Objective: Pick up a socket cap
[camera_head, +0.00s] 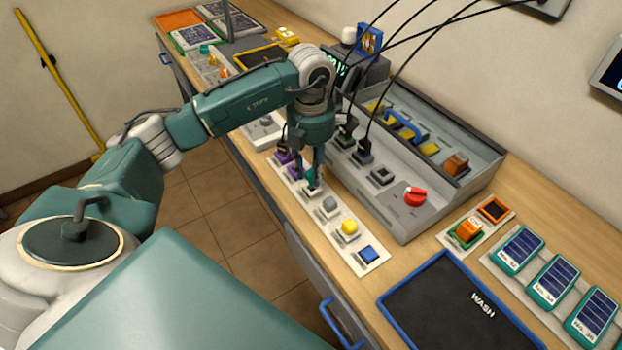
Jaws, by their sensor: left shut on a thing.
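A white strip (337,225) on the bench holds a row of socket caps. Purple caps (284,158) are at its far end. A grey cap (329,205), a yellow cap (349,228) and a blue cap (368,254) are at the near end. My left gripper (309,184) points down over the middle of the strip and is shut on a socket cap there. The fingers mostly hide this cap; a bit of green shows between them. I cannot tell whether it is clear of its seat. My right gripper is not in view.
A grey console (395,195) with a red knob (415,196) and plugged cables stands just right of the strip. A blue-rimmed WASH mat (440,307) lies at the near right, beside teal battery units (553,281). Black cables hang above the console.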

